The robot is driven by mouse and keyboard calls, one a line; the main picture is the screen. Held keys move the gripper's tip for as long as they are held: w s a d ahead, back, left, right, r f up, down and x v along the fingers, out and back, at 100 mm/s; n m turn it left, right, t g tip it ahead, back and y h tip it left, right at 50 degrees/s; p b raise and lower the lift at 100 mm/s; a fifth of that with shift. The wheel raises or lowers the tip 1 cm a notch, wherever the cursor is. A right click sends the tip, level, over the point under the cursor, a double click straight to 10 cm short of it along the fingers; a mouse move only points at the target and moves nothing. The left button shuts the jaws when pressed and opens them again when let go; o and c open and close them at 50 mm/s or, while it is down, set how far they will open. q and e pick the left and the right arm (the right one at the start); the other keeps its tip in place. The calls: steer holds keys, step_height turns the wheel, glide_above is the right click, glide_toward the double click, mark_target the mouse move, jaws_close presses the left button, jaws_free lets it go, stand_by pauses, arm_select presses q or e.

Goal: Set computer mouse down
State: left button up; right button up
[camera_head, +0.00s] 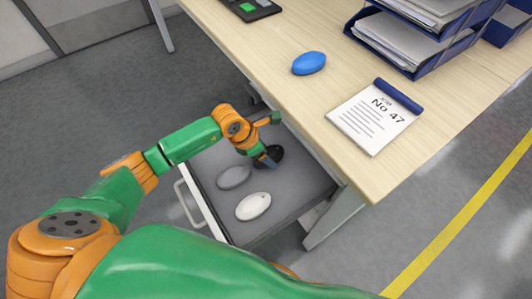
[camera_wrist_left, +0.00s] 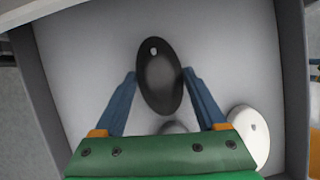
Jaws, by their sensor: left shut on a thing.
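A black computer mouse (camera_wrist_left: 160,82) sits between the two blue fingers of my left gripper (camera_wrist_left: 159,74) in the left wrist view. The gripper is shut on its sides. In the head view the black mouse (camera_head: 274,153) is inside the open grey drawer (camera_head: 296,188), low over its floor or touching it; I cannot tell which. My left gripper (camera_head: 268,159) partly hides it there. My right gripper is not in view.
A grey mouse (camera_head: 234,177) and a white mouse (camera_head: 253,206) lie in the drawer near the black one. Drawer walls surround them. On the desk (camera_head: 290,98) above are a blue mouse (camera_head: 309,63), a notepad (camera_head: 373,120) and paper trays (camera_head: 410,45). Bare drawer floor shows at the right.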

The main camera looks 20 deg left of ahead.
arm_select(q)
steer(key=shift+f, duration=0.1)
steer(key=o, duration=1.3)
steer(key=shift+o, duration=0.2)
steer(key=shift+r, duration=0.3)
steer(key=p+v, duration=0.2)
steer(key=v, duration=0.9)
steer(key=shift+s+a+r, duration=0.15)
steer(key=shift+a+r, duration=0.05)
steer(key=shift+r, duration=0.15)
